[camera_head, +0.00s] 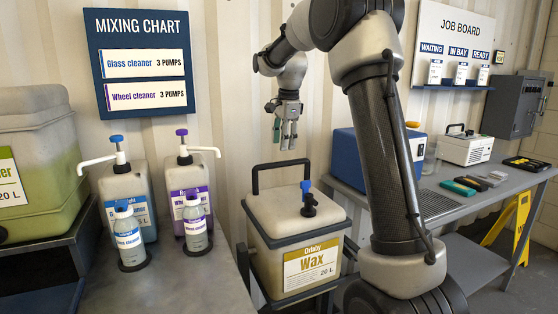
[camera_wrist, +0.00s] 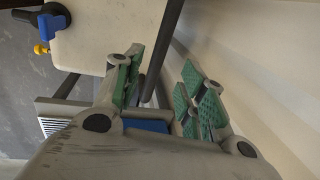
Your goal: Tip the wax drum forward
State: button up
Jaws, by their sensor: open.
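The wax drum (camera_head: 297,235) is a pale, boxy container labelled "Orlaby Wax 20 L". It stands upright in a dark frame (camera_head: 248,215) between the left bench and the right table. A dark hoop handle (camera_head: 281,164) rises at the back of its top, and a blue-and-black tap (camera_head: 308,199) sits on top. My gripper (camera_head: 286,140) is open and empty, pointing down above the handle, apart from it in the head view. In the wrist view the open green-padded fingers (camera_wrist: 165,95) have a dark bar between them, and the drum's top (camera_wrist: 110,35) and tap (camera_wrist: 45,20) show at upper left.
The right table (camera_head: 455,205) carries a blue box (camera_head: 345,160) and a white machine (camera_head: 466,148). The corrugated wall (camera_head: 235,100) is close behind my gripper.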

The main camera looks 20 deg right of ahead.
aim_at(283, 162)
jog(key=f, duration=0.2)
jog(key=w+f, duration=0.1)
jog(key=f, duration=0.4)
jog(key=shift+w+f, duration=0.2)
jog(key=shift+f, duration=0.1)
grip_shut()
